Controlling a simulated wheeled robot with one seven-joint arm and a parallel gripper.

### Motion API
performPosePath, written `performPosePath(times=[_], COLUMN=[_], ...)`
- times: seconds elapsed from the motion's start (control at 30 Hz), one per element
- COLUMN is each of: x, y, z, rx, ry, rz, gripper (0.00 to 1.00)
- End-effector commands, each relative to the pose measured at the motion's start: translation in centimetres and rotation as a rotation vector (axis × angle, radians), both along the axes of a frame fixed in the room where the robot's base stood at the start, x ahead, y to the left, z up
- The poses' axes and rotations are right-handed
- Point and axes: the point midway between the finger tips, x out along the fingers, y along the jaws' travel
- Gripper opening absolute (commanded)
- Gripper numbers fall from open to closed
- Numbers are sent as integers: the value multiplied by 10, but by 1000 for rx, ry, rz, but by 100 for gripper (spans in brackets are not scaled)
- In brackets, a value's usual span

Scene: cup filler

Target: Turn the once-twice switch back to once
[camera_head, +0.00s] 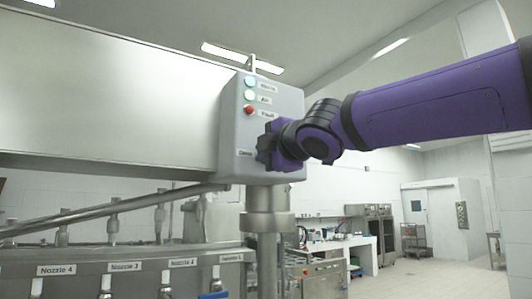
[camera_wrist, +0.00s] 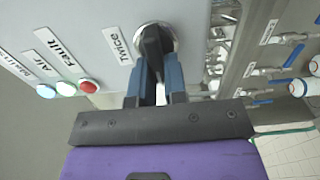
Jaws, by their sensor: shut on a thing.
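The once-twice switch is a black knob (camera_wrist: 152,42) with a silver ring, on the front of the grey control box (camera_head: 228,120). In the wrist view a white label (camera_wrist: 117,45) reading "Twice" sits beside it. My gripper (camera_wrist: 155,78) is shut on the knob, with one blue-grey finger on each side. The knob's setting is hard to tell. In the head view my gripper (camera_head: 264,148) meets the lower part of the box and hides most of the switch. A small label (camera_head: 245,153) shows at its left, too small to read surely.
Above the switch are a blue-white light (camera_head: 249,81), a green light (camera_head: 249,95) and a red Fault button (camera_head: 248,110). The red button (camera_wrist: 89,86) is near my fingers. Labelled nozzles (camera_head: 125,267) and pipes lie below left. The room at right is open.

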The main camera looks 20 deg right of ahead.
Motion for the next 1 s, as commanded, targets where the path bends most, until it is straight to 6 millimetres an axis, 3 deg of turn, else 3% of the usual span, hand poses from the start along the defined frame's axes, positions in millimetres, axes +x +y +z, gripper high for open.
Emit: performPosePath(times=[0.23, 0.27, 0.37, 0.73, 1.0], x=[0, 0, 0, -5, -45], y=[0, 0, 0, 0, -6], z=[-1, -1, -1, 0, 0], rx=[-2, -2, -1, 0, 0], ry=[2, 2, 2, 1, -2], rz=[0, 0, 0, 0, 2], gripper=[0, 18, 38, 38, 38])
